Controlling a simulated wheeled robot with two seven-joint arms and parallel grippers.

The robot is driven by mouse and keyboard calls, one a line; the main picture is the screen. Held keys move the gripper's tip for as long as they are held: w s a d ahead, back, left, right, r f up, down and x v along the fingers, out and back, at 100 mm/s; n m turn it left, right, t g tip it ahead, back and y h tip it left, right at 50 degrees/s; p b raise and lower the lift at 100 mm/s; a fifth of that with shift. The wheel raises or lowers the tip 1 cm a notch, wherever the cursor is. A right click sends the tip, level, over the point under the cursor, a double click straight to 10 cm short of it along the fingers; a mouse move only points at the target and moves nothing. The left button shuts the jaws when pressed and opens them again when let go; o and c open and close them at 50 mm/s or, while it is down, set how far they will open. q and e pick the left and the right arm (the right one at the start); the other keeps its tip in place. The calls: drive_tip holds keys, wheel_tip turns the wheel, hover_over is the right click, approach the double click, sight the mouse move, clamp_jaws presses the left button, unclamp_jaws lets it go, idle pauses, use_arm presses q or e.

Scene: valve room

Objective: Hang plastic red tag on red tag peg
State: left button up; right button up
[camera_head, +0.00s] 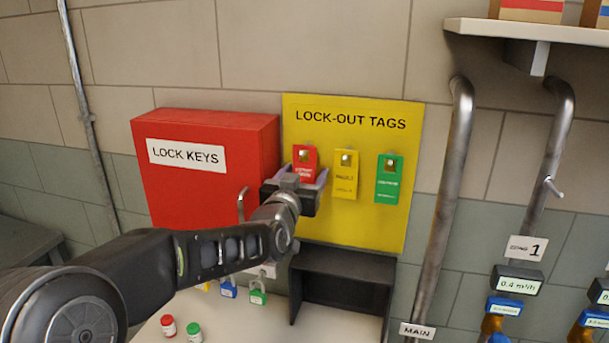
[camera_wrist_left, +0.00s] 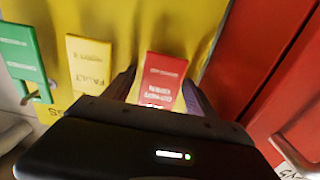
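The red tag (camera_head: 305,161) is upright on the yellow lock-out tags board (camera_head: 398,226), at the left of the tag row. A light peg shows at the hole near its top. My left gripper (camera_head: 298,178) is at the tag's lower part, with one finger on each side. In the left wrist view, the red tag (camera_wrist_left: 161,84) stands between the spread fingers, with yellow board visible beside it, so the gripper looks open around it. The tag's lower end is hidden by the gripper. My right gripper is not in view.
A yellow tag (camera_head: 345,174) and a green tag (camera_head: 389,179) hang to the right. The red lock keys box (camera_head: 205,190) stands close on the left. A dark open holder (camera_head: 343,263) is below the board. A vertical pipe (camera_head: 441,205) runs to the right.

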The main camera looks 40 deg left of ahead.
use_arm(q)
drive_tip(key=shift+o, duration=0.3)
drive_tip(key=shift+s+d, duration=0.1)
drive_tip(key=shift+s, duration=0.1)
drive_tip(key=b+v, duration=0.2)
drive_tip(key=v, duration=0.5)
drive_tip(key=shift+s+b, duration=0.2)
drive_tip(key=shift+b, duration=0.15)
